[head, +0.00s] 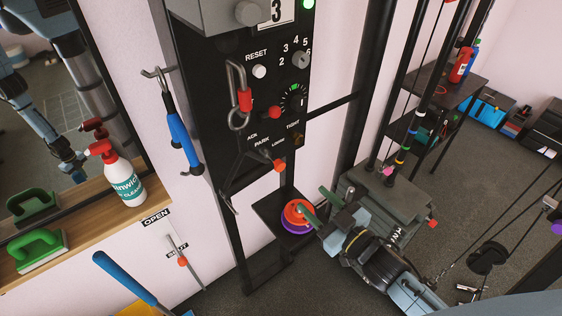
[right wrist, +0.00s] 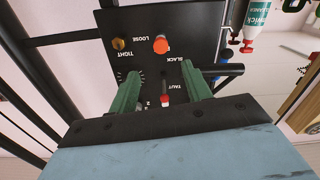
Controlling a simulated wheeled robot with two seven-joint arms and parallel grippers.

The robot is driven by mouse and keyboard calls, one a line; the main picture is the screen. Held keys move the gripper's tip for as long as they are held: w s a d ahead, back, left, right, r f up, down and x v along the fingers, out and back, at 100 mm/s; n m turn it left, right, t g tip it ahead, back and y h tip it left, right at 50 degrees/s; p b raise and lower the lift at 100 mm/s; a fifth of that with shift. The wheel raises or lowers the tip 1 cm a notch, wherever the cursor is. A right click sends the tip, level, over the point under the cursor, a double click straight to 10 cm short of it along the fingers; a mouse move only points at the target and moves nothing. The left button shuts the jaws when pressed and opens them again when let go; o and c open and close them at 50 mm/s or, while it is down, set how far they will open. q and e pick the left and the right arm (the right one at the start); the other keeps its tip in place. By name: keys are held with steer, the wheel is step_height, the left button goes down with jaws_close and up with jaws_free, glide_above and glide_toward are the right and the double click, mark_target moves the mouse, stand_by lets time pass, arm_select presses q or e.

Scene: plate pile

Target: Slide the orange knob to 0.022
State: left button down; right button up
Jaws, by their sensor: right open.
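The orange knob (head: 280,164) sits low on the black panel, by the PARK label, in the head view. In the right wrist view the knob (right wrist: 160,45) shows as a round orange end beyond my fingertips, with the panel upside down. My right gripper (head: 317,204) is open and empty, below and right of the knob in the head view. In the right wrist view its green fingers (right wrist: 158,72) spread to either side, apart from the knob. My left gripper is not in view.
A red knob (head: 274,112) and a hanging carabiner (head: 240,95) are on or before the panel. A brass knob (right wrist: 118,44) sits beside the orange one. Orange and purple discs (head: 297,214) lie below. A blue-handled tool (head: 180,135) hangs at the left.

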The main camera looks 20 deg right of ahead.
mark_target(281, 168)
steer(key=b+x, duration=0.3)
steer(key=x, duration=1)
steer(key=shift+w+a+r+b, duration=0.1)
steer(key=shift+w+r+b, duration=0.1)
steer(key=shift+b, duration=0.1)
jaws_close()
